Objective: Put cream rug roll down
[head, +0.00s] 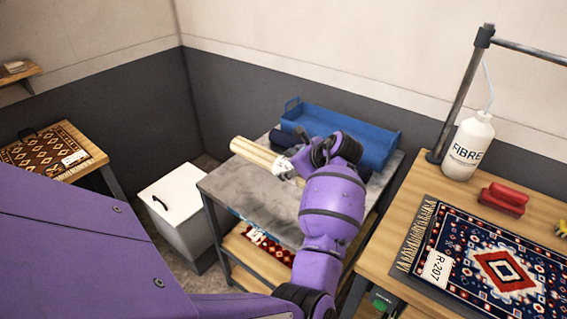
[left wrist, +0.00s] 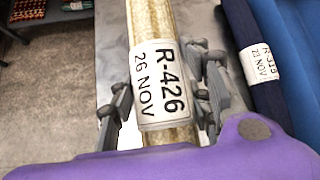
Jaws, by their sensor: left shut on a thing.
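The cream rug roll (head: 254,152) lies along the top of the grey-topped table (head: 232,194), or just above it; I cannot tell if it touches. In the left wrist view the cream rug roll (left wrist: 150,20) carries a white label reading R-426, 26 NOV. My left gripper (head: 294,166) is shut on the roll, with its fingers on either side of the label in the left wrist view (left wrist: 165,100). My purple left arm hides part of the table. My right gripper is not in view.
A dark blue roll (left wrist: 247,50) with a white label lies right of the cream roll. A blue tray (head: 350,130) stands at the table's back. A white bin (head: 178,200) stands left. The right bench holds a patterned rug (head: 470,255) and a FIBRE bottle (head: 467,150).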

